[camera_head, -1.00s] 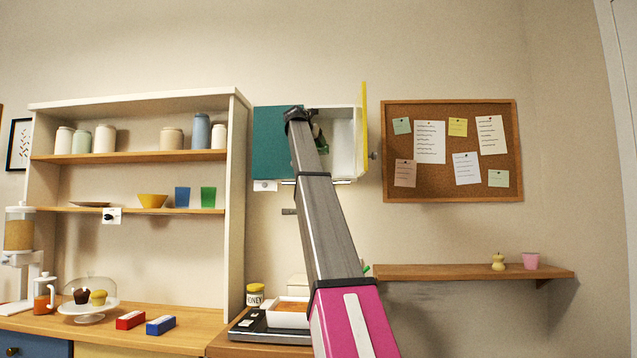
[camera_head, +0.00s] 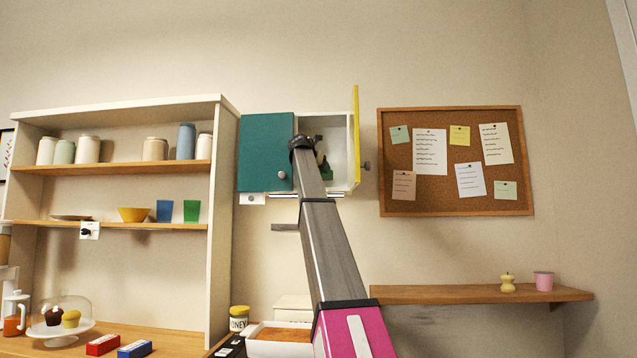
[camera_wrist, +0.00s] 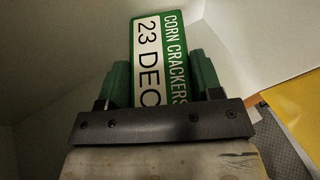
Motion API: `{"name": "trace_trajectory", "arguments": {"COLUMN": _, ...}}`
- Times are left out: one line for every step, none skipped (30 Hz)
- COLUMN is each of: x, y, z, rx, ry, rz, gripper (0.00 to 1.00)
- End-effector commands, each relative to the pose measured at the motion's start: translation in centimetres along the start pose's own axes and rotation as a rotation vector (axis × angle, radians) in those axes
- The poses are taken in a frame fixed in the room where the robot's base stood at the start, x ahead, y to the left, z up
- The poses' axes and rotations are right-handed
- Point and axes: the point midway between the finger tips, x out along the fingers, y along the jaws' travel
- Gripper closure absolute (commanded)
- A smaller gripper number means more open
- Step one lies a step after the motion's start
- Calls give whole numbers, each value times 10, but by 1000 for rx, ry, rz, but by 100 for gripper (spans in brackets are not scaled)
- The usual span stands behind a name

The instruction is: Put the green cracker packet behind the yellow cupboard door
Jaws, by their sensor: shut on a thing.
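The green cracker packet (camera_wrist: 160,55), with a white label reading "CORN CRACKERS" and "23 DEC", is between the green fingers of my gripper (camera_wrist: 160,85) in the wrist view. My gripper is shut on it. In the head view my arm reaches up into the right half of the wall cupboard (camera_head: 341,145), and a bit of green shows inside past my wrist. The yellow door (camera_head: 356,135) stands open at the right, seen nearly edge-on. It also shows in the wrist view (camera_wrist: 297,110). My arm hides part of the opening, and the packet's lower end is hidden by the gripper.
The teal door (camera_head: 265,152) beside the opening is shut. A cork board (camera_head: 455,200) hangs to the right, and a wooden shelf (camera_head: 440,294) is below it. Open shelving (camera_head: 125,168) with jars and cups stands at the left. Pale cupboard walls close around the packet.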

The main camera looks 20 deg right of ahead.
Motion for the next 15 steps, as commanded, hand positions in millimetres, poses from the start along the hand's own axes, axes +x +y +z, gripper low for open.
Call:
{"name": "trace_trajectory", "arguments": {"x": 2, "y": 0, "z": -5, "rx": 0, "ry": 0, "rz": 0, "gripper": 68}}
{"name": "trace_trajectory", "arguments": {"x": 3, "y": -1, "z": -9, "rx": 0, "ry": 0, "rz": 0, "gripper": 68}}
{"name": "trace_trajectory", "arguments": {"x": 5, "y": -1, "z": -14, "rx": -1, "ry": 0, "rz": 0, "gripper": 68}}
{"name": "trace_trajectory", "arguments": {"x": 6, "y": -1, "z": -19, "rx": -1, "ry": 0, "rz": 0, "gripper": 68}}
{"name": "trace_trajectory", "arguments": {"x": 8, "y": -1, "z": -24, "rx": -1, "ry": 0, "rz": -1, "gripper": 68}}
{"name": "trace_trajectory", "arguments": {"x": 11, "y": -1, "z": -30, "rx": -1, "ry": 1, "rz": -1, "gripper": 68}}
{"name": "trace_trajectory", "arguments": {"x": 13, "y": -1, "z": -34, "rx": 0, "ry": 1, "rz": -1, "gripper": 68}}
{"name": "trace_trajectory", "arguments": {"x": 15, "y": -1, "z": -38, "rx": 0, "ry": 1, "rz": -1, "gripper": 68}}
{"name": "trace_trajectory", "arguments": {"x": 16, "y": -1, "z": -41, "rx": 0, "ry": 0, "rz": -1, "gripper": 68}}
{"name": "trace_trajectory", "arguments": {"x": 17, "y": -1, "z": -42, "rx": 0, "ry": 0, "rz": -1, "gripper": 68}}
{"name": "trace_trajectory", "arguments": {"x": 17, "y": 0, "z": -42, "rx": 1, "ry": 0, "rz": 0, "gripper": 68}}
{"name": "trace_trajectory", "arguments": {"x": 18, "y": 0, "z": -42, "rx": 1, "ry": -1, "rz": 0, "gripper": 68}}
{"name": "trace_trajectory", "arguments": {"x": 18, "y": 0, "z": -42, "rx": 1, "ry": -1, "rz": 0, "gripper": 68}}
{"name": "trace_trajectory", "arguments": {"x": 17, "y": 0, "z": -42, "rx": 1, "ry": -1, "rz": 0, "gripper": 68}}
{"name": "trace_trajectory", "arguments": {"x": 17, "y": 0, "z": -42, "rx": 1, "ry": -1, "rz": 0, "gripper": 68}}
